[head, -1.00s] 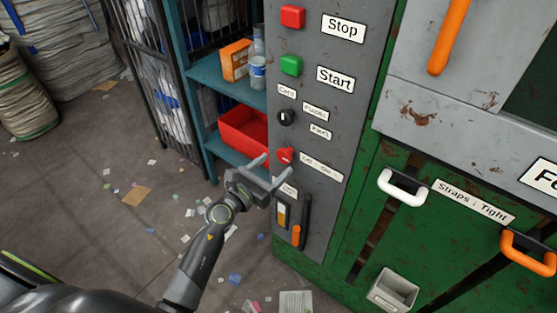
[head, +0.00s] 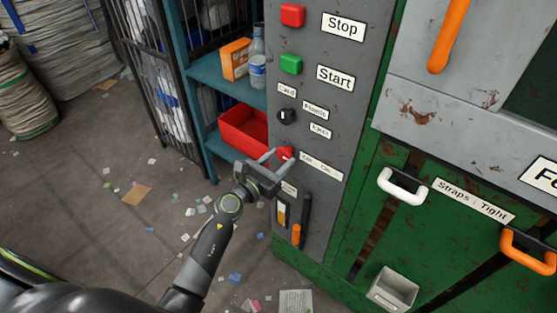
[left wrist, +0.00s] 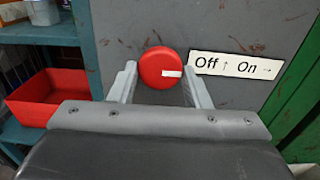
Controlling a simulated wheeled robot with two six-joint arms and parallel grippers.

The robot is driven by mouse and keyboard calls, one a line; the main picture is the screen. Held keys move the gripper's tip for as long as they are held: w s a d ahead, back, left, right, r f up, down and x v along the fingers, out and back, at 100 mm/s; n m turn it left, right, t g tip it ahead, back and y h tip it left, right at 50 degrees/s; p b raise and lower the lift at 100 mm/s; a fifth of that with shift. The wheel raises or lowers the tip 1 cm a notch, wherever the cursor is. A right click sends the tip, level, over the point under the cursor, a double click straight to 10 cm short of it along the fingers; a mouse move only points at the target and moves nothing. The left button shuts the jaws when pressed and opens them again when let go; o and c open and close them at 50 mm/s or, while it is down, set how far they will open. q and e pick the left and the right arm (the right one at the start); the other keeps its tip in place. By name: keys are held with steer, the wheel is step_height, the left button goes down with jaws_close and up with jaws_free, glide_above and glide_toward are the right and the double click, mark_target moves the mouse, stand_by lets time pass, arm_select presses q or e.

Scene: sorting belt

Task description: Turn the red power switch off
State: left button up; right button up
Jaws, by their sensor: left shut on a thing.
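The red power switch (head: 286,153) is a round knob on the grey control panel, below the black selector knob. In the left wrist view the red knob (left wrist: 158,62) carries a white mark pointing right. The label (left wrist: 235,65) beside it reads Off with an up arrow and On with a right arrow, so the mark lines up with On. My left gripper (head: 284,154) is at the panel, with one finger on each side of the knob, and is shut on it. It also shows in the left wrist view (left wrist: 162,84). My right gripper is out of view.
A red Stop button (head: 292,15), a green Start button (head: 291,64) and a black selector knob (head: 286,116) sit above. An orange-ended lever (head: 296,234) is below. A blue shelf with a red bin (head: 240,128) stands to the left. Scraps litter the floor.

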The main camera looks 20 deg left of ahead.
arm_select(q)
steer(key=shift+n, duration=0.3)
steer(key=n+p, duration=0.2)
steer(key=shift+r+n, duration=0.15)
steer(key=shift+n, duration=0.15)
steer(key=n+p, duration=0.3)
steer(key=n, duration=0.2)
steer(key=shift+d+n, duration=0.1)
steer(key=shift+n, duration=0.2)
steer(key=n+p, duration=0.3)
steer(key=n, duration=0.2)
steer(key=shift+r, duration=0.1)
steer(key=shift+n+p, duration=0.9)
steer(key=shift+n, duration=1.1)
steer(key=o, duration=1)
steer(key=shift+s, duration=0.1)
